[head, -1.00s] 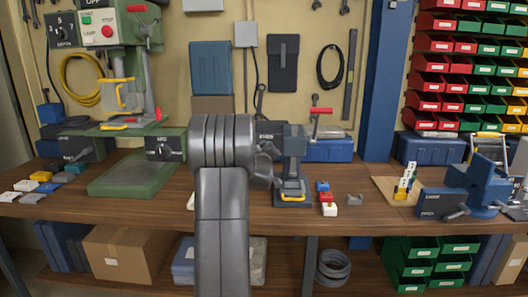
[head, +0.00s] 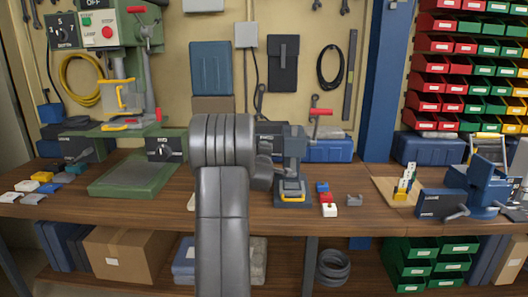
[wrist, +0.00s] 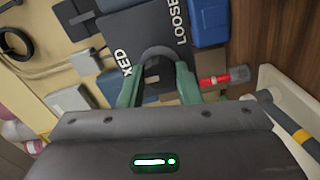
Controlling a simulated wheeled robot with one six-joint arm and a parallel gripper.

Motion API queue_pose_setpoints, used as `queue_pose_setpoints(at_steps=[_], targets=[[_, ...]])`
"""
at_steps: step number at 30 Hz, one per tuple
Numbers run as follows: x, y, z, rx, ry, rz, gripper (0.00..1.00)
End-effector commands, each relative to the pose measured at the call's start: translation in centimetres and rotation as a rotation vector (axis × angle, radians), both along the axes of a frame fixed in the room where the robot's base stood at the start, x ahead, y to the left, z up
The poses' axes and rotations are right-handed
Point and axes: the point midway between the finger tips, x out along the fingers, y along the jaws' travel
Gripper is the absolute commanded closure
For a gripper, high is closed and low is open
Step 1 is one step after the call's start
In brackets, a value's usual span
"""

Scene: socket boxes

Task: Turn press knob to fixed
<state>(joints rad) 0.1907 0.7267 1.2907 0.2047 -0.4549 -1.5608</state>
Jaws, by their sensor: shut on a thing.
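The press knob (wrist: 153,72) is dark and sits on a dark plate (wrist: 150,28) in the wrist view. The plate carries the words LOOSE and, partly covered, FIXED. My gripper (wrist: 158,82) has its green fingers on both sides of the knob and is shut on it. The knob's pointer is hidden, so I cannot tell its setting. In the head view the small blue press (head: 293,155) stands on the bench just right of my arm. My arm covers the knob and my gripper there.
A green drill press base (head: 135,178) stands left on the bench. Red, white and blue blocks (head: 327,198) lie right of the small press. A blue vise (head: 478,188) is further right.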

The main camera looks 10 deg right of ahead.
Motion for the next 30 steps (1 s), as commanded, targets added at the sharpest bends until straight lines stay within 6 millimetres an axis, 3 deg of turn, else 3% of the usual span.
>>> queue_pose_setpoints(at_steps=[14, 15, 18, 30], targets=[[0.02, 0.03, 0.00, -0.015, 0.004, 0.001, 0.92], [0.02, 0.03, 0.00, -0.015, 0.004, 0.001, 0.66], [0.02, 0.03, 0.00, -0.014, 0.004, 0.001, 0.48], [-0.67, 0.21, -0.05, -0.013, 0.005, 0.000, 0.48]])
